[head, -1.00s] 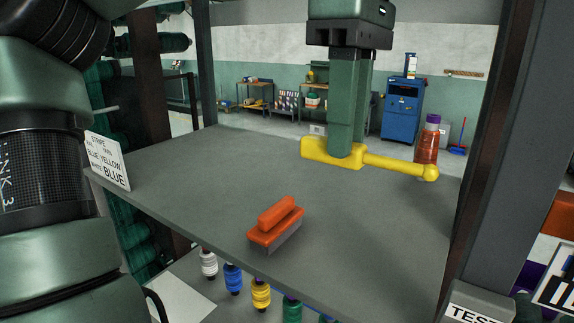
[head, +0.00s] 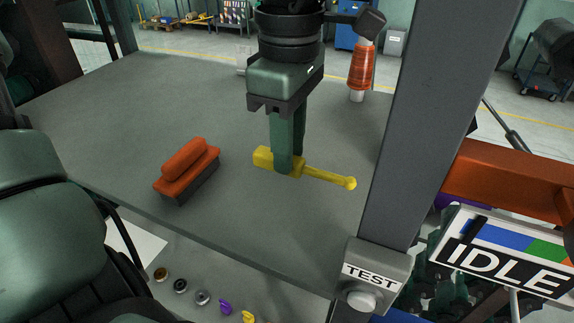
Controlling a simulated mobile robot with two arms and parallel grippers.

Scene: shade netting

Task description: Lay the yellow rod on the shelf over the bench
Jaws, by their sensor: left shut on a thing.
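The yellow rod (head: 322,178) has a thicker block at its left end and a thin bar ending in a small knob at its right. My left gripper (head: 287,163) points down with its fingers shut on the thick end. The grey shelf (head: 110,110) spreads below it. The rod is level and low over the shelf's right part; I cannot tell whether it touches the surface. My right gripper is not in view.
An orange brush (head: 187,170) lies on the shelf left of the rod. An orange spool (head: 361,70) stands at the back right. A grey post (head: 425,110) with a TEST box (head: 372,275) rises at the right. Several small spools sit below the front edge.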

